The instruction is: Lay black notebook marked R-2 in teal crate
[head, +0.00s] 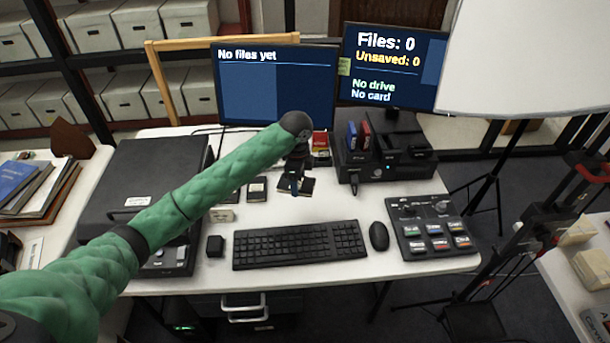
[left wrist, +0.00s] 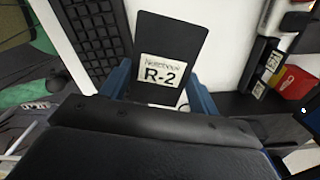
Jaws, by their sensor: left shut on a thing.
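The black notebook marked R-2 (left wrist: 172,38) is in the left wrist view, with its white label facing the camera. My left gripper (left wrist: 160,84) is shut on it, with one blue finger on each side. In the head view, my left gripper (head: 295,188) points down over the white desk, behind the keyboard. The dark notebook (head: 307,186) shows partly there, and I cannot tell whether it touches the desk. I see no teal crate in either view. My right gripper is not in view.
A keyboard (head: 300,244), mouse (head: 379,236) and button panel (head: 432,228) lie on the desk front. A black dock (head: 385,158) stands right of the gripper. Two monitors (head: 275,100) stand behind. A small dark item (head: 257,188) lies left of the gripper.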

